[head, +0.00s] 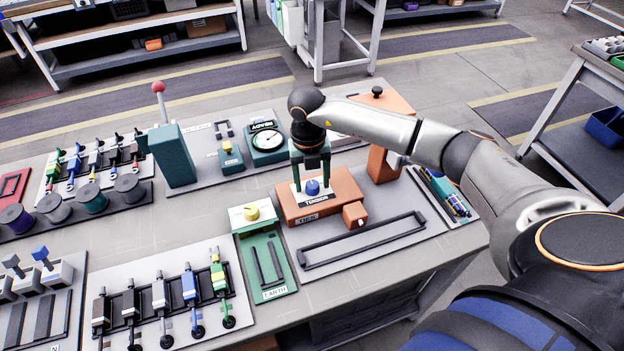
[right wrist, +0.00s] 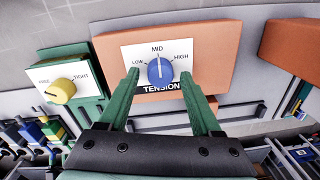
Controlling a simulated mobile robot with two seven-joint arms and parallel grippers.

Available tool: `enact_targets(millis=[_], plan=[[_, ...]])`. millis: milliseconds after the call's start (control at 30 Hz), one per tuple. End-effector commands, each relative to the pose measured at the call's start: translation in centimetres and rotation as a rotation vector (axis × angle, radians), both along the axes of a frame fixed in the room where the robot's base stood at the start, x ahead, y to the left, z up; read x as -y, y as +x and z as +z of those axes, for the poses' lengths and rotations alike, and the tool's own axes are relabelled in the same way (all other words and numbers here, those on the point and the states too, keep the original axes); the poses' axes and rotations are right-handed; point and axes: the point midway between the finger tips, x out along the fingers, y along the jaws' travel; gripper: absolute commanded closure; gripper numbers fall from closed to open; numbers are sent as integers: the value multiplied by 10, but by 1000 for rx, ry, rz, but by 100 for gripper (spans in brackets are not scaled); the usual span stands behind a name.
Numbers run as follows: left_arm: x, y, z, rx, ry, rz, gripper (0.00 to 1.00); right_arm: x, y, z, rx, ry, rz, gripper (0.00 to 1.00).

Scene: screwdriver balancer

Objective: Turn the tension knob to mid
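The blue tension knob (head: 312,187) sits on a white label plate on the orange tension box (head: 335,198). In the right wrist view the knob (right wrist: 160,71) has a white pointer line pointing up at the word MID, between LOW and HIGH. My right gripper (head: 311,182) hangs above the box with its green fingers pointing down. In the right wrist view its fingers (right wrist: 160,76) are on either side of the knob, with a visible gap on each side. My left gripper is not in view.
A yellow knob (right wrist: 62,90) on a green EARTH fixture (head: 265,255) stands just left of the box. A small orange block (head: 354,214) adjoins its front right corner. A dial gauge (head: 267,139), a teal block (head: 172,156) and racks of tools stand further left.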

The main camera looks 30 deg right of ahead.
Motion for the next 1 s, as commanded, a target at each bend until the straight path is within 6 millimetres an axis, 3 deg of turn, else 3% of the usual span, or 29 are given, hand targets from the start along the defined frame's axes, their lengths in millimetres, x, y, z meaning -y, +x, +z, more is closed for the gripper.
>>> enact_targets(millis=[367, 467, 800, 1000], plan=[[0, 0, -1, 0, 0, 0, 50, 0, 0, 5, 1, 1, 1, 29], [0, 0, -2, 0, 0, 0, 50, -1, 1, 19, 4, 1, 1, 29], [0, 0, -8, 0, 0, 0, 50, -4, 3, 91, 4, 0, 0, 29], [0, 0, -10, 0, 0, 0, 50, -6, 3, 118, 2, 1, 1, 29]])
